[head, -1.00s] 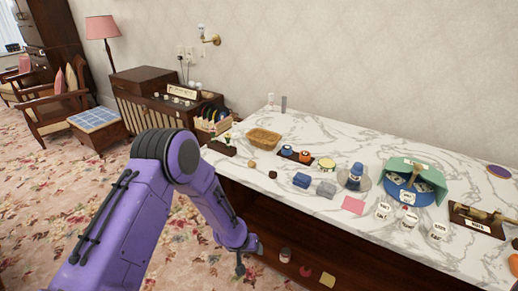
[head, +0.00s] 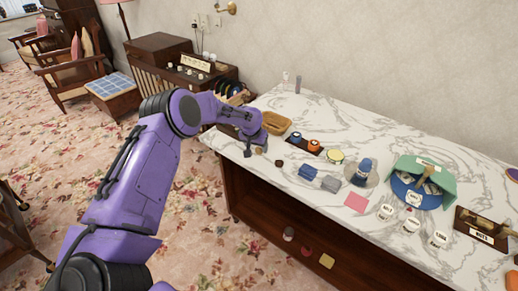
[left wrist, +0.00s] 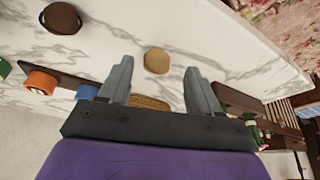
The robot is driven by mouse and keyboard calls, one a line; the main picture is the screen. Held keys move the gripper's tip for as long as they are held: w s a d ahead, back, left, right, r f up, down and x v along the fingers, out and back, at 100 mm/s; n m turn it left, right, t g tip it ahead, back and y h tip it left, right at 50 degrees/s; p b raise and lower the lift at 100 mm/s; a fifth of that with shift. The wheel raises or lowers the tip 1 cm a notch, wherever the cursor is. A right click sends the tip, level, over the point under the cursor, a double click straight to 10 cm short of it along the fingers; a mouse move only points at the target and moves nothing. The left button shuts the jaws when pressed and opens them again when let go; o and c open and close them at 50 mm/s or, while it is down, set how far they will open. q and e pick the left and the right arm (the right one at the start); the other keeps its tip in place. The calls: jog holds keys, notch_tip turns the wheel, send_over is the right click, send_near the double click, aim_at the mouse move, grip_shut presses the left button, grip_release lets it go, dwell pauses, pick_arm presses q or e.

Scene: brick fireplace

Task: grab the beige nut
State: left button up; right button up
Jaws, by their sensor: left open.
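The beige nut (left wrist: 157,60) is a small round tan piece on the white marble top. In the left wrist view it shows between the two fingertips of my left gripper (left wrist: 158,68), a little beyond them. The gripper is open and empty. In the head view the left gripper (head: 250,149) hangs low over the near left end of the counter, and the nut (head: 259,150) shows small beside its fingers. How far the fingertips are above the marble is hard to tell. My right gripper is out of view.
A dark brown nut (head: 279,163) lies to the right on the counter (head: 300,189). A wicker basket (head: 277,122) stands just behind the gripper. A dark tray with a blue and an orange item (head: 313,142) sits further right. The counter's front edge is close.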

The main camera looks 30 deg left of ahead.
pick_arm(q)
jog(key=x, duration=0.2)
jog(key=shift+w+d+f, duration=0.15)
jog(key=shift+w+f, duration=0.05)
jog(key=shift+w, duration=0.1)
jog(key=shift+s, duration=0.1)
jog(key=shift+r, duration=0.1)
jog(key=shift+c, duration=0.5)
jog(key=c, duration=1)
